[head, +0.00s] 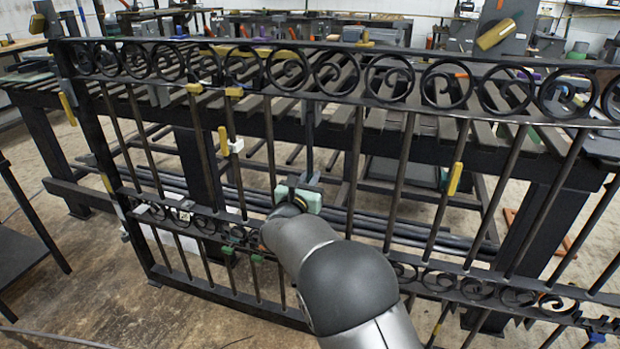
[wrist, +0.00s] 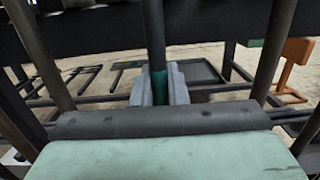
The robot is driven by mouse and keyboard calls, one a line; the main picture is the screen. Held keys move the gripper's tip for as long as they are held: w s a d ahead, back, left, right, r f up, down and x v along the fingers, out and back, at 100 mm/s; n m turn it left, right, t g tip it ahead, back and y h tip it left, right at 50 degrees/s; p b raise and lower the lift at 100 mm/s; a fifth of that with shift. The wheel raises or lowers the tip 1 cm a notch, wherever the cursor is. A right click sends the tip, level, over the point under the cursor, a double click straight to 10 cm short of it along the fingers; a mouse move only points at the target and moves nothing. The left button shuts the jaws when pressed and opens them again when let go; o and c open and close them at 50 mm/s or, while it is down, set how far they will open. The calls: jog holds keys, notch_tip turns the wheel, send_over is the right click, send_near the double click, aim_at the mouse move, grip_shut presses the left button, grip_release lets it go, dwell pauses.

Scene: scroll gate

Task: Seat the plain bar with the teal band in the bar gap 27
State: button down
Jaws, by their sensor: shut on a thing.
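My gripper (head: 310,182) is in front of the middle of the black scroll gate, between its upper and lower scroll bands. In the wrist view my gripper's grey jaws (wrist: 160,88) are shut on the plain dark bar (wrist: 153,35), around its teal band (wrist: 160,87). The bar stands about upright and runs out of the top of the wrist view. In the head view the bar (head: 310,125) rises above my gripper toward the upper scroll band (head: 330,72). Its lower end is hidden by my gripper and arm. I cannot read which gap is number 27.
Gate bars stand left (head: 270,150) and right (head: 355,165) of my gripper, with the lower scroll band (head: 510,290) below. Yellow pieces (head: 455,178) sit on several bars. A dark slatted table (head: 460,145) stands behind the gate. Concrete floor (head: 90,290) shows at left.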

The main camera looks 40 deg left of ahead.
jog(key=shift+w+a+f+p, duration=0.1)
jog(key=shift+w+f+p, duration=0.1)
jog(key=shift+w+p, duration=0.35)
dwell(0.4)
jog(key=c, duration=1.3)
grip_release()
jog(key=shift+c, duration=0.2)
jog(key=shift+f+g, duration=0.1)
jog(key=shift+g, duration=0.2)
jog(key=p+v, duration=0.1)
jog(key=v, duration=1.6)
jog(key=shift+s+p, duration=0.15)
jog(key=shift+p, duration=0.25)
